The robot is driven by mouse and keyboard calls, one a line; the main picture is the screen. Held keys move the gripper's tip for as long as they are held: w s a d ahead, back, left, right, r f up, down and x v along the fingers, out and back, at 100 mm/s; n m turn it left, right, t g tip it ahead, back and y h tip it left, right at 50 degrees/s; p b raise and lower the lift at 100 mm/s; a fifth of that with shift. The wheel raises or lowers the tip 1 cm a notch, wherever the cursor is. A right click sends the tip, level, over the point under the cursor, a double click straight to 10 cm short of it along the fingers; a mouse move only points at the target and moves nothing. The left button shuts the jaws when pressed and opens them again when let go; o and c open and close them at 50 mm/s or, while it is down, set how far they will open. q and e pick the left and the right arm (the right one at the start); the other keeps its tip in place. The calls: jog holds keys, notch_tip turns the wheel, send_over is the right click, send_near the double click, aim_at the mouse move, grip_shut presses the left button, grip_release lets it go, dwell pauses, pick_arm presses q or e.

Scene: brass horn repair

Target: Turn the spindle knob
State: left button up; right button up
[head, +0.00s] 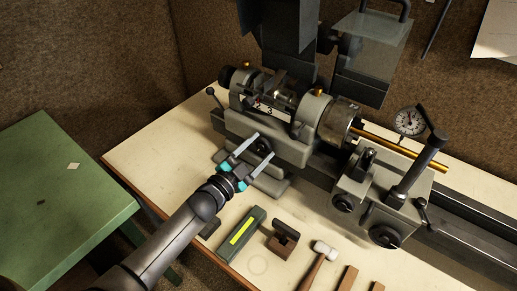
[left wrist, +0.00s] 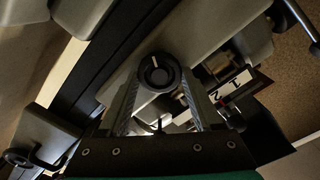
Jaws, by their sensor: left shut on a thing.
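The spindle knob (left wrist: 155,72) is a round black knob with a white pointer line, on the front of the grey lathe headstock (head: 250,127). In the head view the dark knob (head: 264,146) shows just beyond the fingertips. My left gripper (head: 247,146) reaches in from the lower left. In the left wrist view its two fingers (left wrist: 158,98) lie on either side of the knob and are shut on it. My right gripper is not in view.
A numbered plate (left wrist: 232,88) sits beside the knob. On the bench (head: 155,148) lie a green box with a yellow stripe (head: 241,232), a brown block (head: 284,239) and a hammer (head: 322,252). The lathe carriage (head: 375,205) stands right. A green table (head: 60,190) stands left.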

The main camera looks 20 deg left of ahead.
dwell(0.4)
pick_arm(q)
jog(key=o, duration=1.4)
jog(key=shift+c, duration=0.2)
jog(key=v, duration=1.5)
jog(key=shift+s, duration=0.15)
jog(key=shift+a, duration=0.1)
